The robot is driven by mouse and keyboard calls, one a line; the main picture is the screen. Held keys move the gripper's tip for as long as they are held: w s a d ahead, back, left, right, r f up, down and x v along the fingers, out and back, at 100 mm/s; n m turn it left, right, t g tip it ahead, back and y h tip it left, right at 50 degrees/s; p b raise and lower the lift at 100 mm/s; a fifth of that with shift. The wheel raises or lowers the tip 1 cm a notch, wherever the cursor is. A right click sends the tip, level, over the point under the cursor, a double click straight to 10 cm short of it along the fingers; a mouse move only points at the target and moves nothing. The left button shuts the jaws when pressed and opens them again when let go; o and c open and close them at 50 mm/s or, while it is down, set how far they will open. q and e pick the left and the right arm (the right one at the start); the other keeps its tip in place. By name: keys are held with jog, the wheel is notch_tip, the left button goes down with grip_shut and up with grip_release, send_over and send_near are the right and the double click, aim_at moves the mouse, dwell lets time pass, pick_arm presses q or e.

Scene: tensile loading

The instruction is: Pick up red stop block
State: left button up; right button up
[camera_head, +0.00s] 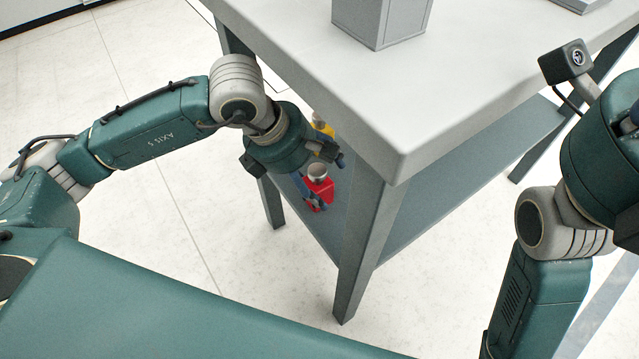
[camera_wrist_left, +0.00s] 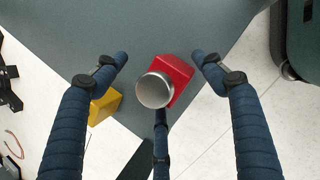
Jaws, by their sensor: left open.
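The red stop block (camera_head: 319,190) is on the grey lower shelf, near its end, with a silver round knob or cylinder on it. In the left wrist view the red block (camera_wrist_left: 180,76) sits between and slightly ahead of my fingers. The silver cylinder (camera_wrist_left: 155,90) faces the camera and covers part of it. My left gripper (camera_head: 320,172) is open around the block, with one blue finger on each side and a third below, close to the cylinder. I cannot tell whether that third finger touches. My right gripper is out of view; only its arm shows at the right.
A yellow block (camera_wrist_left: 104,106) stands left of the red one in the wrist view. The table top (camera_head: 440,90) overhangs the shelf (camera_head: 440,195), and a table leg (camera_head: 362,245) is close to my left gripper. A grey box (camera_head: 380,22) stands on top.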

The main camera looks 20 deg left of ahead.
pick_arm(q)
jog(key=shift+s+r, duration=0.1)
grip_shut()
jog(key=shift+r, duration=0.1)
jog(key=shift+r, duration=0.1)
dwell(0.3)
